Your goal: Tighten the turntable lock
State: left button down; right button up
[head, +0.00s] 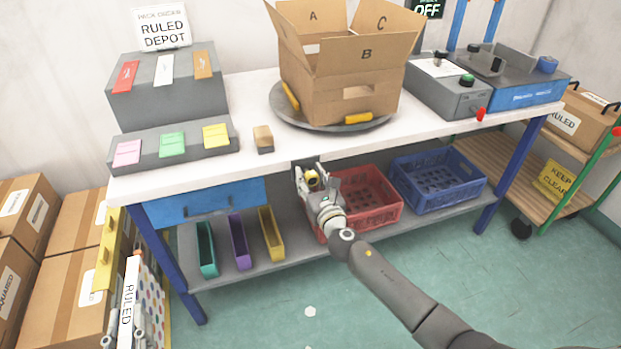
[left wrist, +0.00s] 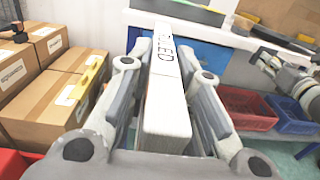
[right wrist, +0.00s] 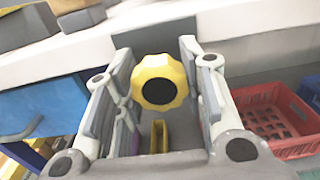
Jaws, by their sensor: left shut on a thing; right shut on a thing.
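The turntable (head: 284,104) is a dark grey disc on the table and carries an open cardboard box (head: 330,85). The turntable lock is a yellow lobed knob (right wrist: 158,82) with a dark centre at the table's front edge; it also shows in the head view (head: 312,178). My right gripper (head: 314,177) is shut on this knob, one finger on each side. My left gripper (head: 123,337) is low at the left, shut on a white upright slab lettered RULED (left wrist: 168,105), which has a dotted side in the head view (head: 129,290).
A red crate (head: 365,195) and a blue crate (head: 437,180) stand on the lower shelf, near my right arm. A blue drawer (head: 205,200) is left of the knob. Cardboard boxes (head: 65,268) fill the left side.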

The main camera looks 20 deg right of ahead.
jog(key=m+b, duration=0.1)
jog(key=m, duration=0.3)
jog(key=shift+m, duration=0.4)
jog(key=m, duration=0.5)
jog(key=shift+b, duration=0.35)
jog(key=m, duration=0.5)
jog(key=shift+a, duration=0.1)
jog(key=m, duration=0.5)
jog(key=shift+m, duration=0.3)
jog(key=o, duration=1)
jog(key=shift+o, duration=0.2)
jog(key=shift+r, duration=0.1)
